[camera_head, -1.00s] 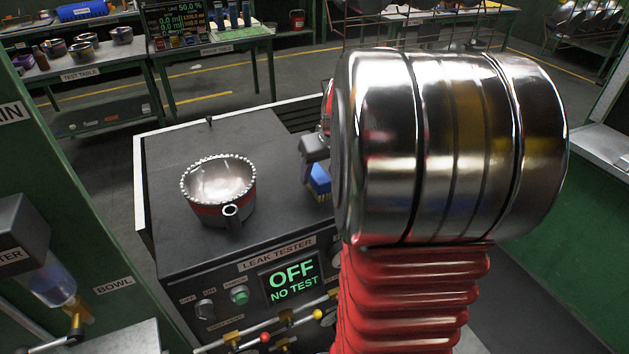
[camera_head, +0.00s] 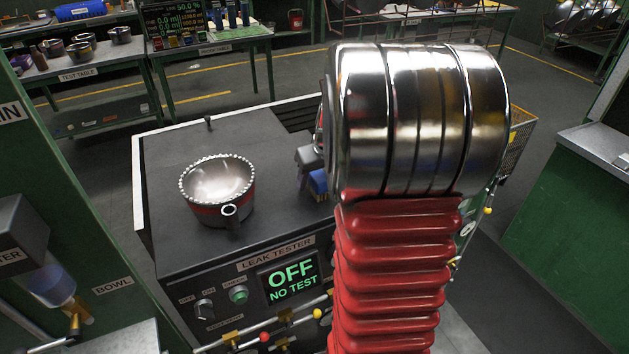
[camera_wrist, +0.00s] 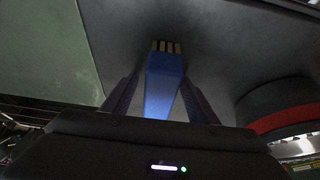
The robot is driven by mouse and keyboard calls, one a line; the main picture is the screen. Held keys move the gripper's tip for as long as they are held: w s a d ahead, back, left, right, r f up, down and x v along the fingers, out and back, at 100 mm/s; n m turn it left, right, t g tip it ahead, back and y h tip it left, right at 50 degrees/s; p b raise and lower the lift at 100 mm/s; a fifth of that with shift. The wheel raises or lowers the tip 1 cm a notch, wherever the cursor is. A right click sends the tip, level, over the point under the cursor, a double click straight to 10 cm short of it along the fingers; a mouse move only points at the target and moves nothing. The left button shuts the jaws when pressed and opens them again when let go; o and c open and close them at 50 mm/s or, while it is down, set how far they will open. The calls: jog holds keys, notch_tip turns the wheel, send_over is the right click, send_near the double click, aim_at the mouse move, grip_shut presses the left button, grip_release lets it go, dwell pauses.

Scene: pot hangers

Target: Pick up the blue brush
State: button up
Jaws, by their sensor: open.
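The blue brush (camera_wrist: 163,85) lies between the two fingers of my gripper (camera_wrist: 159,82) in the wrist view, with its pale bristle end pointing away from the gripper. The fingers are open, one on each side of it, and I see no clear contact. In the head view a patch of the blue brush (camera_head: 318,182) shows on the leak tester top, just below the grey end of my gripper. My arm hides the rest of it there.
A metal pot with a red band (camera_head: 218,190) sits on the leak tester (camera_head: 180,245), left of the brush. It also shows at the right in the wrist view (camera_wrist: 285,108). A test table (camera_head: 85,72) stands farther back.

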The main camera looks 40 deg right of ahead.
jog(key=shift+c, duration=0.4)
jog(key=c, duration=1.1)
